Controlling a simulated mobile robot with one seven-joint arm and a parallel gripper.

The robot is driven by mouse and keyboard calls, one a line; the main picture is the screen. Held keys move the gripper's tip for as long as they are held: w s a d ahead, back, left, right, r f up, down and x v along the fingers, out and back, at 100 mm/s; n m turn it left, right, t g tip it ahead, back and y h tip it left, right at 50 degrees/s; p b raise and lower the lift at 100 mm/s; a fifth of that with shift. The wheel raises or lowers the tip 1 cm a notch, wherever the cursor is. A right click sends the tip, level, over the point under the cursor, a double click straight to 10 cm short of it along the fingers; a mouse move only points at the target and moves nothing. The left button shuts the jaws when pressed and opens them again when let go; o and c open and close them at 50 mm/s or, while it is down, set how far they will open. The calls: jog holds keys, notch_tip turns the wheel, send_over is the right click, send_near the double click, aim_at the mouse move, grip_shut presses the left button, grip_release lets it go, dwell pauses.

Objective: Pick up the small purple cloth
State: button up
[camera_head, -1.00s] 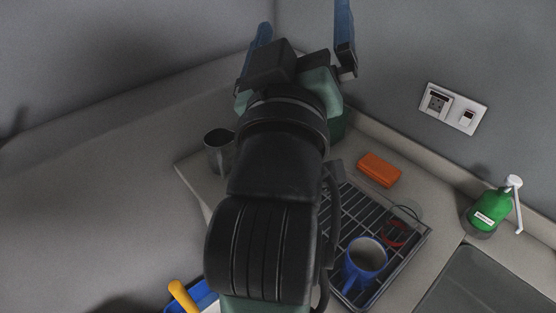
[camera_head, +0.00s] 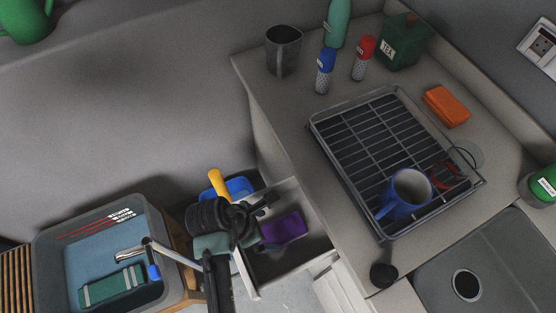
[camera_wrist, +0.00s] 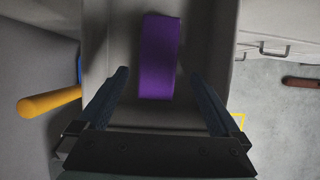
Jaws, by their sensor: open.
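The small purple cloth (camera_head: 284,230) lies in an open drawer (camera_head: 304,262) below the counter, partly hidden by my arm in the head view. In the wrist view the cloth (camera_wrist: 159,58) is a flat purple strip, longer than wide, on the bare drawer floor. My gripper (camera_wrist: 160,76) is open and empty, its two dark fingers on either side of the cloth's lower part in that view. The gripper seems to be above the cloth; how far above I cannot tell.
The drawer's side walls stand close to both fingers. A yellow handle (camera_wrist: 48,103) and a blue container (camera_head: 240,187) are left of the drawer. A grey tub (camera_head: 148,215) stands further left. The counter above holds a dish rack (camera_head: 320,125) with a blue mug (camera_head: 408,194).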

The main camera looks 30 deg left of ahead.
aim_at(277, 232)
jog(key=x, duration=0.6)
jog(key=b+x, duration=0.1)
jog(key=x, duration=0.2)
jog(key=shift+a+f, duration=0.1)
jog(key=shift+a, duration=0.15)
jog(key=c, duration=1.2)
